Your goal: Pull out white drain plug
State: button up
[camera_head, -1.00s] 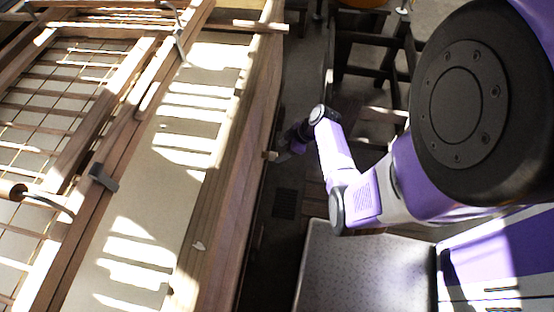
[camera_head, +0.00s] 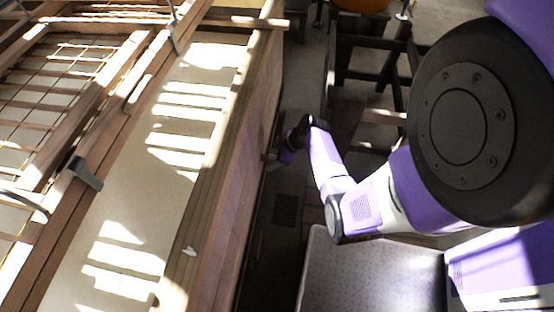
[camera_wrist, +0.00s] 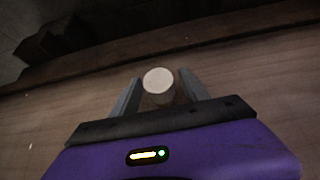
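The white drain plug (camera_wrist: 158,80) is a pale round-ended peg standing out from a wooden surface in the wrist view. My gripper (camera_wrist: 160,77) is open, with one grey finger on each side of the plug and small gaps seeming to show between fingers and plug. In the head view my gripper (camera_head: 273,162) is small and dark, close against the outer wooden side of the vat (camera_head: 232,170). The plug is too small to make out clearly there.
The vat holds a pale sheet of liquid (camera_head: 125,215) with sunlit stripes. A wooden frame with a mesh (camera_head: 50,85) lies at the left. A dark wooden rack (camera_head: 370,75) stands behind my arm. A floor grate (camera_head: 286,209) lies below the gripper.

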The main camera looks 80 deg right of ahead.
grip_shut()
jog(key=shift+s+d, duration=0.15)
jog(key=shift+s, duration=2.15)
jog(key=shift+o, duration=1.3)
grip_release()
jog(key=shift+r, duration=0.1)
